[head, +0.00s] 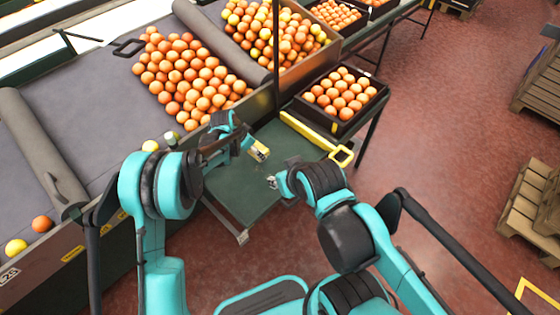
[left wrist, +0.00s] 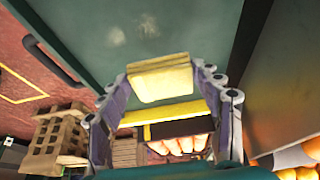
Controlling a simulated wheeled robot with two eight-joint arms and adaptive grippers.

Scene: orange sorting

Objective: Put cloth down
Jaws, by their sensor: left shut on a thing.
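My left gripper (head: 255,152) is shut on a folded yellow cloth (head: 260,149) above the green table (head: 232,199). In the left wrist view the cloth (left wrist: 160,78) sits between the two fingers of the left gripper (left wrist: 162,92), with the green surface (left wrist: 150,45) behind it. I cannot tell whether the cloth touches the table. My right gripper (head: 272,182) is over the table's right side, apart from the cloth. Its fingertips are too small to tell if it is open, and I see nothing in it.
A yellow bar (head: 308,132) with a looped end lies along the table's far right edge. Beyond it stands a black crate of oranges (head: 347,112). A grey sorting belt (head: 85,90) with many oranges (head: 190,75) is at left. A dark post (head: 276,55) rises behind the table.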

